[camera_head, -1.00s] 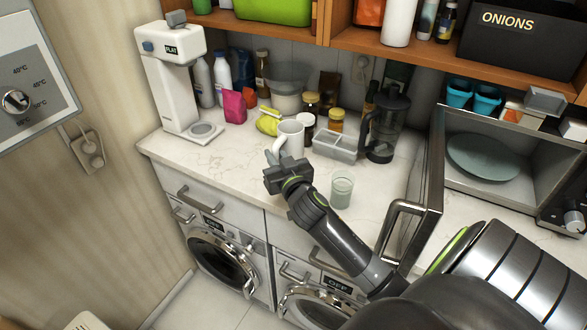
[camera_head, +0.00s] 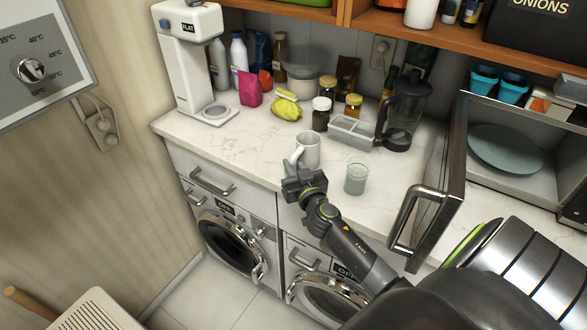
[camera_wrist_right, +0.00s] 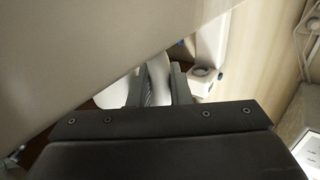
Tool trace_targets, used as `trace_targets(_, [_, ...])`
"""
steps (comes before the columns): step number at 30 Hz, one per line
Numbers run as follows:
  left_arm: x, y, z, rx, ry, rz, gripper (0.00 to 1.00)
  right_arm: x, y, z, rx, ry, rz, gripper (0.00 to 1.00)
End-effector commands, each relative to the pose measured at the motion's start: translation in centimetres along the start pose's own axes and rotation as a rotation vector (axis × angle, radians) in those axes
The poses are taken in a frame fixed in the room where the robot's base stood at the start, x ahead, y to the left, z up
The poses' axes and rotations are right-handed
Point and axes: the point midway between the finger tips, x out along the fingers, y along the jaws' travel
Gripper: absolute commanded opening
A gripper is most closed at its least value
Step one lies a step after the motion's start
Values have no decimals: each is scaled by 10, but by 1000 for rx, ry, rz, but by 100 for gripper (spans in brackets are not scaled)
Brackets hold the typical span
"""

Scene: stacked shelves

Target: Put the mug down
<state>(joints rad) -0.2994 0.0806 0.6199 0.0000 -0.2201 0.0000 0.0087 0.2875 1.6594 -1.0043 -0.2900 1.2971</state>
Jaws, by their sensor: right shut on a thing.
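The white mug (camera_head: 309,149) is upright near the front edge of the marble counter (camera_head: 232,150). My right gripper (camera_head: 299,176) is at its front left side, shut on its handle. In the right wrist view, a white part of the mug (camera_wrist_right: 158,76) shows between the two fingers (camera_wrist_right: 155,90). The gripper partly hides the mug's lower side, and I cannot tell whether its base touches the counter. My left gripper is in neither view.
A glass (camera_head: 356,178) stands right of the mug, near the edge. Behind are a grey divided tray (camera_head: 352,132), a dark jar (camera_head: 321,114), a yellow bag (camera_head: 286,107) and a French press (camera_head: 404,108). An open appliance door (camera_head: 432,205) juts out at right. Counter left of the mug is clear.

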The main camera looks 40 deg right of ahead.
Motion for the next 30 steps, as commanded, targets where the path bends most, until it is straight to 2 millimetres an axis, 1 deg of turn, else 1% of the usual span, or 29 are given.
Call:
trace_targets(6, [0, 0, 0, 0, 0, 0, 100, 0, 0, -1, 0, 1, -1, 0])
trace_targets(10, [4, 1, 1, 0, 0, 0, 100, 0, 0, 3, 0, 1, -1, 0])
trace_targets(11, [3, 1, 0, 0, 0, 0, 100, 0, 0, 2, 0, 0, 0, 20])
trace_targets(15, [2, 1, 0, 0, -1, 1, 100, 0, 0, 2, 0, 0, 0, 38])
trace_targets(23, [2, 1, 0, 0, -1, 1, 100, 0, 0, 1, 0, 0, 0, 39])
trace_targets(27, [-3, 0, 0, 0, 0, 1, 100, 0, 0, -3, -1, 0, 0, 39])
trace_targets(30, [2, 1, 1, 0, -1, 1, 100, -14, 0, 2, 1, -2, 0, 39])
